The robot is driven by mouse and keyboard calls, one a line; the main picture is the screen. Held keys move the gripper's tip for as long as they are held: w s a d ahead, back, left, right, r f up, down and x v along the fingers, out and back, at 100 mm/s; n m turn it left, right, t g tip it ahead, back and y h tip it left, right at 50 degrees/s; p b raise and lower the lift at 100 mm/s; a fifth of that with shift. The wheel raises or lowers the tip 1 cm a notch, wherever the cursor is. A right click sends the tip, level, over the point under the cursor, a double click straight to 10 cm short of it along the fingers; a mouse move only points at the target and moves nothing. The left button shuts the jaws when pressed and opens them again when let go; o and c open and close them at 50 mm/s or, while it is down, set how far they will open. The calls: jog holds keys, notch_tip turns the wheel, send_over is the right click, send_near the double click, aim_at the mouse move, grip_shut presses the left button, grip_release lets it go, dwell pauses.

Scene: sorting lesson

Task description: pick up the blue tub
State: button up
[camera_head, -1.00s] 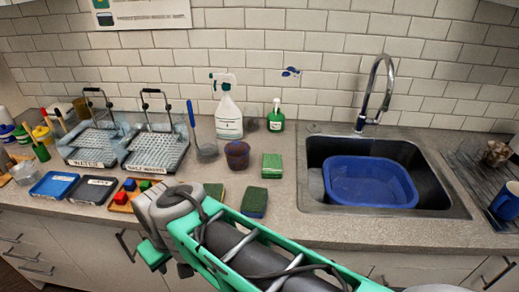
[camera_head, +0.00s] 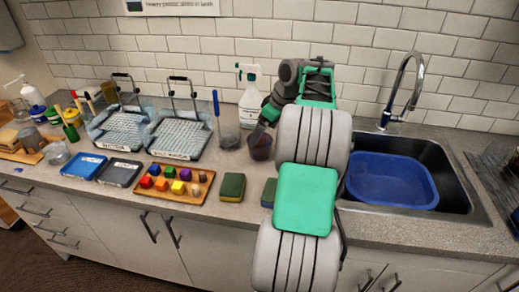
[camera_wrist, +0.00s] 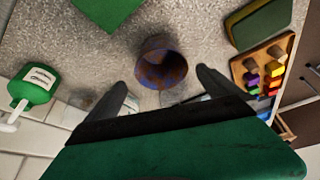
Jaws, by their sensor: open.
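The blue tub (camera_head: 390,184) is a wide, open basin sitting in the sink at the right of the head view. Its left edge is partly hidden behind my arm, and it is not seen in the wrist view. My gripper (camera_wrist: 160,92) is open and empty, well to the left of the tub. Its fingers point toward a small dark cup with brownish-red and blue patches (camera_wrist: 162,66), which lies between and just beyond the fingertips in the wrist view. The cup (camera_head: 261,148) also shows beside my gripper in the head view.
The sink (camera_head: 450,190) has a tall faucet (camera_head: 414,85) behind it. A spray bottle (camera_head: 252,100) stands near my gripper. Sponges (camera_head: 232,186), a wooden tray of coloured blocks (camera_head: 172,203) and two wire racks (camera_head: 180,137) are to the left.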

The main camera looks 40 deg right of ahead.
jog(key=x, duration=0.5)
jog(key=shift+a+f, duration=0.1)
jog(key=shift+f, duration=0.1)
jog(key=shift+s, duration=0.1)
jog(key=shift+c, duration=0.3)
jog(key=c, duration=1.2)
jog(key=shift+r, duration=0.15)
